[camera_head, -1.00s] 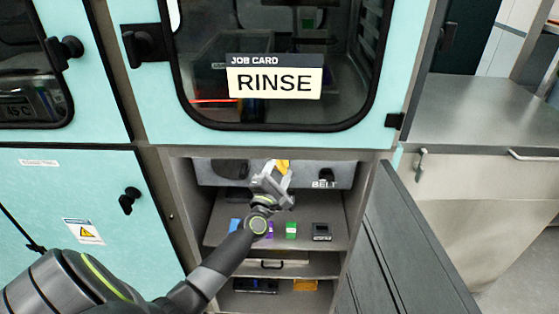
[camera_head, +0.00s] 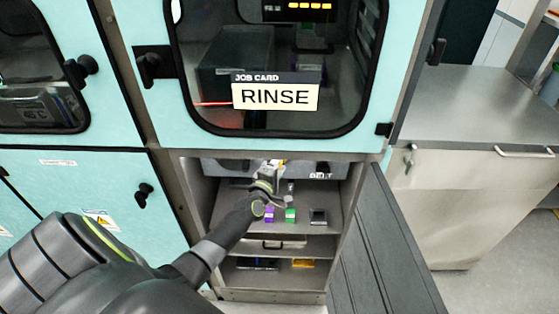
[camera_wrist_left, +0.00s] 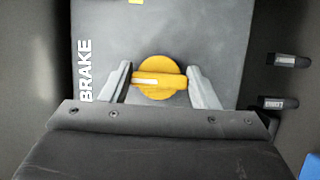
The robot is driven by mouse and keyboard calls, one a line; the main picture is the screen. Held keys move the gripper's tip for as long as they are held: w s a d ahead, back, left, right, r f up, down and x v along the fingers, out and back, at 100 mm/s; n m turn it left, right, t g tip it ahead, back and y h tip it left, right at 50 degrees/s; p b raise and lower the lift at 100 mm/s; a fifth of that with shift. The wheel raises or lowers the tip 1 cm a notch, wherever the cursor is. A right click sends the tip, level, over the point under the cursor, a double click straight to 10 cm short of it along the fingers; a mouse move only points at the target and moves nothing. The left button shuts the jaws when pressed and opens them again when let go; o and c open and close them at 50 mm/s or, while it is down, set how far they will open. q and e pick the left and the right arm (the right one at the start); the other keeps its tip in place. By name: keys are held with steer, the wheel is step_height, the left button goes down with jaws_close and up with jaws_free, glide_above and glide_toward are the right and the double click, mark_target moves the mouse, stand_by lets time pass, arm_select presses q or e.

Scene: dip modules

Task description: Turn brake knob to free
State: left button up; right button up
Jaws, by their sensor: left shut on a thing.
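The yellow round brake knob (camera_wrist_left: 165,69) shows in the left wrist view on a grey panel, beside the white word BRAKE. A white line on its bar lies across the picture and points left, toward that word. My left gripper (camera_wrist_left: 158,68) has one finger on each side of the knob and is shut on it. In the head view my left gripper (camera_head: 270,172) reaches into the open lower compartment, at the grey panel (camera_head: 225,168) under its top edge. The gripper mostly hides the knob there. My right gripper is not in view.
A shelf below holds a purple block (camera_head: 269,215), a green block (camera_head: 290,215) and a dark module (camera_head: 318,217). The open grey door (camera_head: 380,250) stands to the right. Above is a window door with a RINSE job card (camera_head: 275,96).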

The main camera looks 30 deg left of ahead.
arm_select(q)
steer(key=shift+f, duration=0.1)
stand_by(0.3)
steer(key=o, duration=1)
steer(key=s+d, duration=0.1)
steer(key=s, duration=0.4)
steer(key=s+d, duration=0.1)
steer(key=s, duration=1.1)
steer(key=shift+s+d, duration=0.1)
steer(key=shift+d, duration=0.3)
